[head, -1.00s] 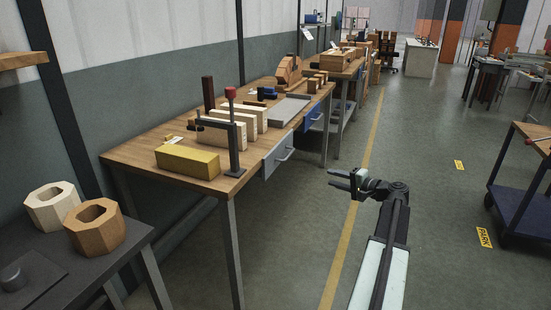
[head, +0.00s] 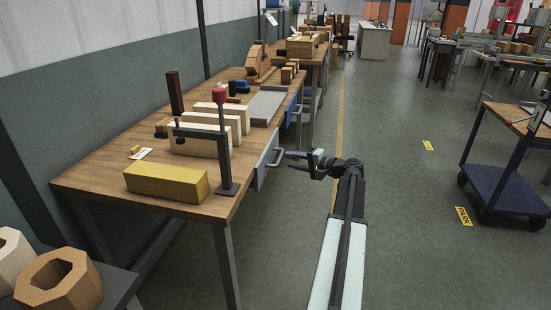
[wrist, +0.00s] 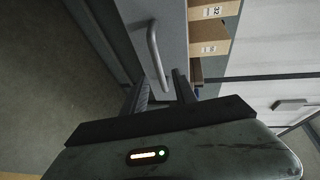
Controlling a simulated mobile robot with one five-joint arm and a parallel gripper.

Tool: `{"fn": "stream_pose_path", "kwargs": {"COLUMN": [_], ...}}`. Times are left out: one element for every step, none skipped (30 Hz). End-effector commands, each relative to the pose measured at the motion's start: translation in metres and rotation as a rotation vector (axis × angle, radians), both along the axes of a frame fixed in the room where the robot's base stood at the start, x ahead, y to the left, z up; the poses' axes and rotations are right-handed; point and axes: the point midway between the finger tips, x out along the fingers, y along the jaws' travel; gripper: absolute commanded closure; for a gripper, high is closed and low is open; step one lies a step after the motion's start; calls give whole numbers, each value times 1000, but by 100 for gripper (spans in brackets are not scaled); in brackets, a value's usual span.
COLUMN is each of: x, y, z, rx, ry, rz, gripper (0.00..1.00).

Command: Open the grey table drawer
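The grey drawer (head: 262,170) sits under the right edge of the wooden workbench (head: 95,182). Its front looks flush with the bench. A curved metal handle (head: 277,157) stands out from it. In the wrist view, the drawer front (wrist: 178,38) is ahead and the handle (wrist: 154,52) runs lengthwise, its lower end close to the fingertips. My gripper (head: 291,161) is just right of the handle in the head view, with its fingers apart and pointing at it. Both fingers show in the wrist view (wrist: 160,82), with nothing clearly held between them. Whether they touch the handle is unclear.
A clamp stand with a red knob (head: 220,95), a yellow block (head: 166,182) and pale blocks (head: 198,139) stand on the bench. A blue drawer (head: 287,118) is farther along. A blue cart (head: 505,190) stands right. The floor between is clear.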

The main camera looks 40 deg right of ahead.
Motion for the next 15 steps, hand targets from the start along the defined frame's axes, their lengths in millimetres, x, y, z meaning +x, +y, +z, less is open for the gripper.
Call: {"fn": "stream_pose_path", "kwargs": {"x": [11,16,24,30,36,42,47,51,56,58,60,62,63,64,64], "y": [2,3,4,5,6,7,7,8,9,9,10,10,10,11,11], "z": [-4,-5,-6,-7,-8,-9,-10,-11,-11,-12,-12,-12,-12,-12,-12], "rx": [0,0,0,0,0,0,0,0,0,0,0,0,0,0,0], "ry": [0,0,0,0,0,0,0,0,0,0,0,0,0,0,0], "rz": [3,3,3,4,3,3,3,3,2,2,1,1,1,1,1], "gripper": [66,66,66,66,66,66,66,66,66,66,66,66,66,66,66]}}
